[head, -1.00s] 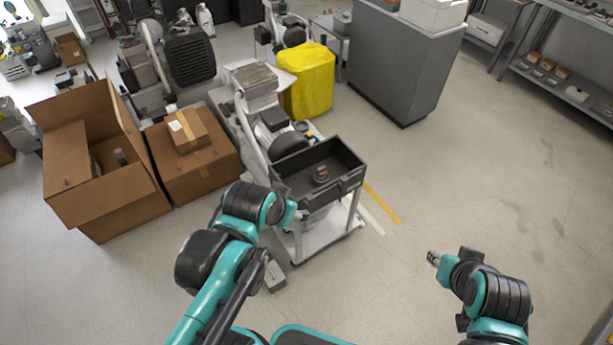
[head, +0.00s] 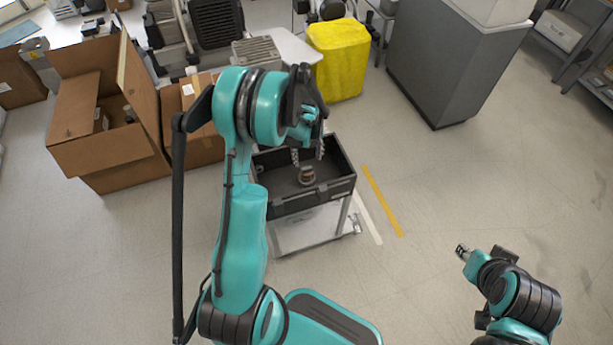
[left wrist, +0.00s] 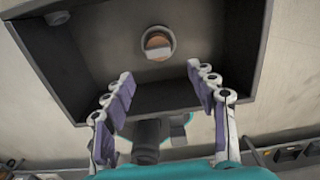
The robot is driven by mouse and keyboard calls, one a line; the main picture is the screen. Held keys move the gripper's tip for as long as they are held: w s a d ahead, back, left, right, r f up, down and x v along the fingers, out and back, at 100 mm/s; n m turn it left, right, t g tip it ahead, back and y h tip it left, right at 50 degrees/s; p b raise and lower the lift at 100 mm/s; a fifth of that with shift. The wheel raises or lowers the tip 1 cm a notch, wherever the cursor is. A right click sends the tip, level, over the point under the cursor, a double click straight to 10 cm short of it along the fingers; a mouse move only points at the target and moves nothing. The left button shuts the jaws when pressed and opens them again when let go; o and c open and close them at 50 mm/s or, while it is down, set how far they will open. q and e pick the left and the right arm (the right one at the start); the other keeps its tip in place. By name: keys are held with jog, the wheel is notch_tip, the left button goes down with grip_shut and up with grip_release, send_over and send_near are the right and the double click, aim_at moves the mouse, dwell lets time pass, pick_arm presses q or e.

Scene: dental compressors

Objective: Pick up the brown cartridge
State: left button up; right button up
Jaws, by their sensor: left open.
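The brown cartridge (head: 307,174) stands in the black tray (head: 288,204) on the white cart. In the left wrist view the cartridge (left wrist: 157,44) shows as a grey ring with a brown middle, seen from above. My left gripper (head: 308,154) is open and empty over the tray. In the left wrist view its two purple-padded fingers (left wrist: 159,74) are spread, and the cartridge lies beyond the fingertips, between their lines, apart from them. My right gripper (head: 462,251) is away from the cart at the lower right, too small to tell its opening.
Open cardboard boxes (head: 109,143) stand left of the cart. A yellow covered bin (head: 338,62) and a grey cabinet (head: 446,62) stand behind it. The tray walls surround the cartridge.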

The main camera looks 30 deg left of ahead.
aim_at(307, 168)
pick_arm(q)
notch_tip(307, 168, down, 3)
jog(key=shift+w+a+f+b, duration=0.1)
jog(key=shift+f+b, duration=0.1)
jog(key=shift+b, duration=0.3)
jog(key=f+b, duration=0.1)
jog(key=f, duration=0.2)
jog(key=f+b, duration=0.1)
jog(key=f, duration=0.1)
jog(key=shift+w+a+f+b, duration=0.1)
jog(key=shift+w+a+b, duration=0.15)
jog(key=shift+a+b, duration=0.05)
jog(key=shift+c, duration=0.3)
jog(key=c, duration=1.2)
